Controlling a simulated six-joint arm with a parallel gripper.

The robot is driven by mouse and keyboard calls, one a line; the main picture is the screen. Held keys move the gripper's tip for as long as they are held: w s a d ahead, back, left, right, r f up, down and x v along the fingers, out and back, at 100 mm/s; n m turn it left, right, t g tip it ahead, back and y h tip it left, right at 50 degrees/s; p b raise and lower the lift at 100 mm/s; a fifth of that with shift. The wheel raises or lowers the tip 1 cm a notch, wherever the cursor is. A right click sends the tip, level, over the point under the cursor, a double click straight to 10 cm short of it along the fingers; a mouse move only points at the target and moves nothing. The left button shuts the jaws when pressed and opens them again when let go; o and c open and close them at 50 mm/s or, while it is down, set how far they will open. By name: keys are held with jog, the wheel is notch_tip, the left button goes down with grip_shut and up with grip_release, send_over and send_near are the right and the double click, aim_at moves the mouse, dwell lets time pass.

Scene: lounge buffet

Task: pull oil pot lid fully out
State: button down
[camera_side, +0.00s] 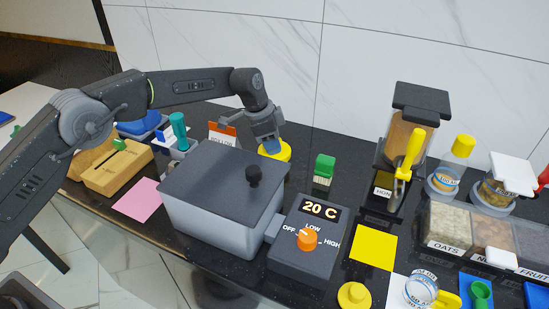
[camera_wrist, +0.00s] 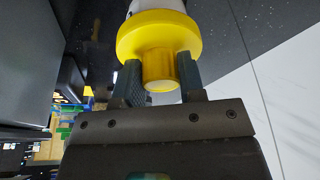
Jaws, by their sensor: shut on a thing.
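A yellow lid (camera_side: 279,155) with a round flange and a narrower knob is behind the large grey cooker. It also shows in the wrist view (camera_wrist: 150,33), upper middle, with its knob between my two fingers. My gripper (camera_side: 267,142) reaches down from above and is shut on this knob; the gripper also shows in the wrist view (camera_wrist: 160,75). A white body (camera_wrist: 147,5) shows just beyond the lid at the top edge of the wrist view. The cooker hides what is under the lid in the side view. I cannot tell whether the lid is seated or raised.
The grey cooker (camera_side: 225,185) with a black knob stands close in front of the lid. A green-topped shaker (camera_side: 324,168) stands to the right, and an orange-topped label card (camera_side: 222,133) to the left. Another yellow knobbed piece (camera_side: 354,296) lies at the front.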

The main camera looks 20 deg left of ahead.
jog(key=shift+r, duration=0.95)
dwell(0.5)
jog(key=shift+r, duration=2)
